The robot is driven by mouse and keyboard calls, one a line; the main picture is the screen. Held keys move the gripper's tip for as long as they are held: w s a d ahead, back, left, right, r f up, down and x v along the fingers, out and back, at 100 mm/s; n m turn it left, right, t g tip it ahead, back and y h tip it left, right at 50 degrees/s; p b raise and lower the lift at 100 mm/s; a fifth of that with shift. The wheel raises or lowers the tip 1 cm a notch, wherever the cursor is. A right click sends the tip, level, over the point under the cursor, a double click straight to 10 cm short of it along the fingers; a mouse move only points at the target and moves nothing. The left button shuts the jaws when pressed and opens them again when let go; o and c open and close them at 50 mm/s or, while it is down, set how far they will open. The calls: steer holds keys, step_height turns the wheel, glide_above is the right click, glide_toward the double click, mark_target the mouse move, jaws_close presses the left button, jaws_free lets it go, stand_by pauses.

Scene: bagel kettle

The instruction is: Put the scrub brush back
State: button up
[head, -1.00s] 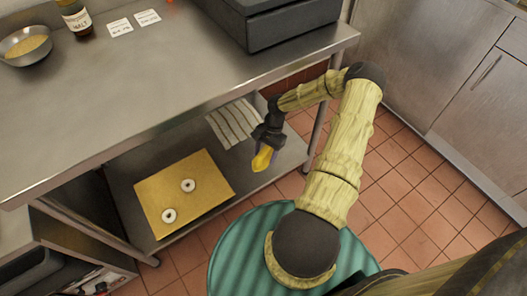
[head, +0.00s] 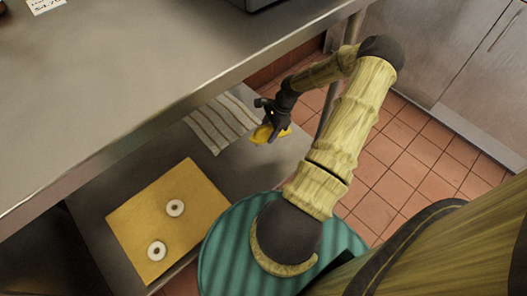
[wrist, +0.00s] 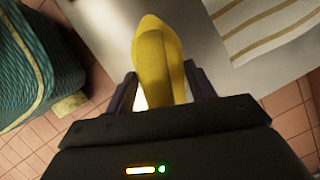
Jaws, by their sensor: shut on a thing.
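The yellow scrub brush (head: 262,134) is in my gripper (head: 273,124), above the steel lower shelf (head: 232,172) under the counter. In the head view it lies nearly level, close to the near right corner of the striped cloth (head: 219,122). In the wrist view the brush (wrist: 158,60) stands out between the two dark fingers of my gripper (wrist: 160,88), which are shut on it. The cloth (wrist: 262,25) is at the upper right there. I cannot make out bristles, and I see no clear contact between brush and shelf.
A shelf leg (head: 328,105) stands right of my gripper. Bare shelf shows between board and cloth.

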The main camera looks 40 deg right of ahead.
steer(key=shift+w, duration=0.1)
steer(key=shift+f, duration=0.25)
step_height(320, 180, down, 6)
steer(key=b, duration=0.3)
steer(key=shift+r+b, duration=0.1)
steer(key=shift+b, duration=0.2)
step_height(320, 180, down, 4)
steer(key=shift+r+b, duration=0.1)
steer(key=shift+b, duration=1.15)
